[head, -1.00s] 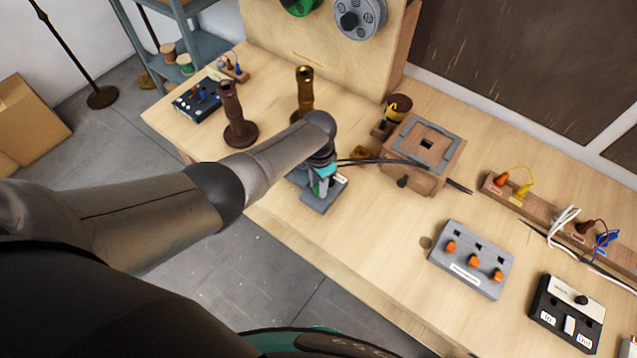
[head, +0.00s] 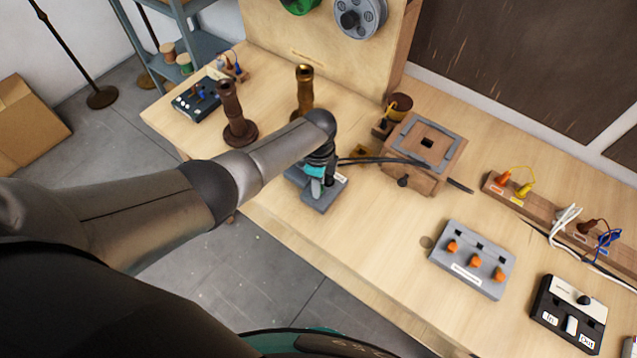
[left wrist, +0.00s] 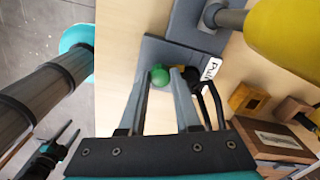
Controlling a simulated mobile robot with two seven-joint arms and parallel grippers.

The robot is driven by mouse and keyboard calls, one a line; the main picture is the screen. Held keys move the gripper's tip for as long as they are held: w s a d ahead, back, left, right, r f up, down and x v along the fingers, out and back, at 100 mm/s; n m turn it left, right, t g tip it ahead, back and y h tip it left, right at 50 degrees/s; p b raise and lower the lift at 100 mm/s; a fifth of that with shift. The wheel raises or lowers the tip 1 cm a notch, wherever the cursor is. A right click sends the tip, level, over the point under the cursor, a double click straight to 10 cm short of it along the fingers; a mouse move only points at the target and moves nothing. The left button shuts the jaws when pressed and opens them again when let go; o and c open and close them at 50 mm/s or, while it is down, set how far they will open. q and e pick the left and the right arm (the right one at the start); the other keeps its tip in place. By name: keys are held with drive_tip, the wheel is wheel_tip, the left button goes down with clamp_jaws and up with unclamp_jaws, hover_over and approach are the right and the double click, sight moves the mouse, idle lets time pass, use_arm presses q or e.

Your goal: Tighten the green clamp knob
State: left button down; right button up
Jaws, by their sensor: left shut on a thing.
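The green clamp knob (left wrist: 160,75) shows in the left wrist view, between the fingertips of my left gripper (left wrist: 162,72). The left gripper is shut on it. The knob is over a grey clamp base (left wrist: 150,52) with a white label. In the head view the left gripper (head: 318,186) points down at the grey base (head: 325,203) near the table's front edge; the wrist hides the knob there. My right gripper (left wrist: 68,136) hangs away from the table at the lower left of the left wrist view, small, its two fingers apart.
A black cable (head: 380,160) runs right from the clamp to a wooden box fixture (head: 408,177). Brown (head: 235,115) and brass (head: 304,92) columns stand behind. A grey panel with orange knobs (head: 470,262) lies to the right. A yellow part (left wrist: 285,40) is close in the left wrist view.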

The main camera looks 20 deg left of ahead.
use_arm(q)
drive_tip(key=shift+m, duration=1.2)
drive_tip(key=c, duration=0.9)
unclamp_jaws()
drive_tip(key=shift+r, duration=0.1)
wheel_tip(320, 180, up, 5)
drive_tip(key=shift+r+p, duration=0.1)
drive_tip(key=shift+p, duration=0.6)
wheel_tip(320, 180, up, 10)
